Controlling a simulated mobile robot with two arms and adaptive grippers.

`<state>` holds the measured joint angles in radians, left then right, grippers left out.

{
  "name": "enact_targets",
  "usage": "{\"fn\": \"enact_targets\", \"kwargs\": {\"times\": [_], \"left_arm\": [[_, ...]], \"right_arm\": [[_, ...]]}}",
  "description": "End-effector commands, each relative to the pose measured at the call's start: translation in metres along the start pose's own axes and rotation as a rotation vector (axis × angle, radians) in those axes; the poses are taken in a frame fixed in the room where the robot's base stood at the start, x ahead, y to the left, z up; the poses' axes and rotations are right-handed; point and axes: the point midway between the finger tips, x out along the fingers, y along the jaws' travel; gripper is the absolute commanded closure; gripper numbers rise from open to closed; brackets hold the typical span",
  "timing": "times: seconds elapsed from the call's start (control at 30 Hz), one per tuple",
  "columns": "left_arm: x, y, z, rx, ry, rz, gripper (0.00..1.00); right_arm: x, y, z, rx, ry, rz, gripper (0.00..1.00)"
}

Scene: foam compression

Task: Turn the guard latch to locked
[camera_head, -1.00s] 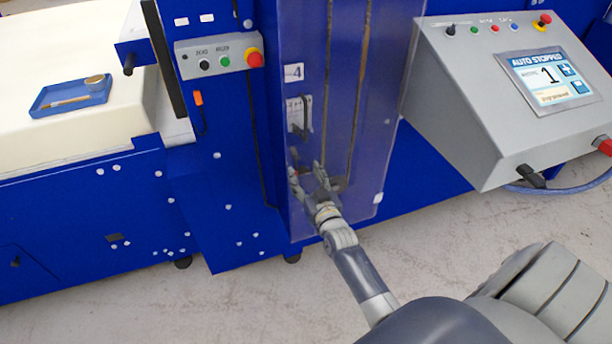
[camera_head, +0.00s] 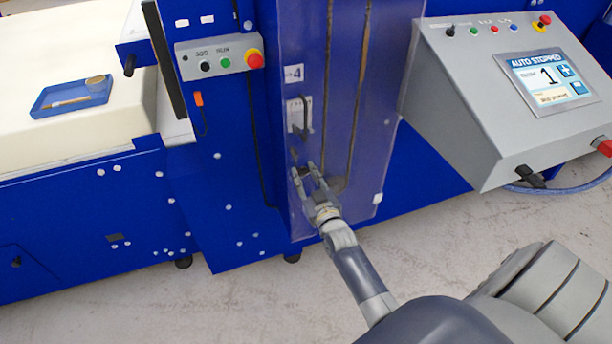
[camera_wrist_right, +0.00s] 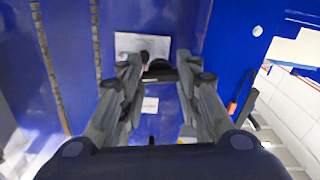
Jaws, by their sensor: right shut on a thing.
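The clear guard door (camera_head: 372,150) is on the blue machine's front. In the right wrist view, the dark guard latch handle (camera_wrist_right: 160,72) lies between my right gripper's fingertips (camera_wrist_right: 158,74), before a pale plate (camera_wrist_right: 128,42). My left gripper is not in view.
A pale plate with an upright dark handle (camera_head: 305,116) is above my right gripper. A grey console (camera_head: 470,110) with a screen reading AUTO STOPPED stands at right. A button box (camera_head: 222,54) is at upper left. A blue tray (camera_head: 70,98) lies on the cream foam.

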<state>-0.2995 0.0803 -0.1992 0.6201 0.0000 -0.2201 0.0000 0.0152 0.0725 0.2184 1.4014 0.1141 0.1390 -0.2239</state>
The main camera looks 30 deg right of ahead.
Motion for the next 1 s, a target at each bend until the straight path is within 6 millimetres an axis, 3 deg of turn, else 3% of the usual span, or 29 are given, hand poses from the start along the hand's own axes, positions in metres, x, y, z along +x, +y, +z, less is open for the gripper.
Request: {"fn": "enact_targets", "kwargs": {"times": [0.43,1.0], "left_arm": [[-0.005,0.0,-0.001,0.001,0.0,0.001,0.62],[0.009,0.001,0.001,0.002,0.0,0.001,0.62]], "right_arm": [[0.0,-0.001,0.001,-0.415,-0.001,0.0,0.93],[0.0,-0.002,0.002,-0.957,0.0,0.0,0.93]]}}
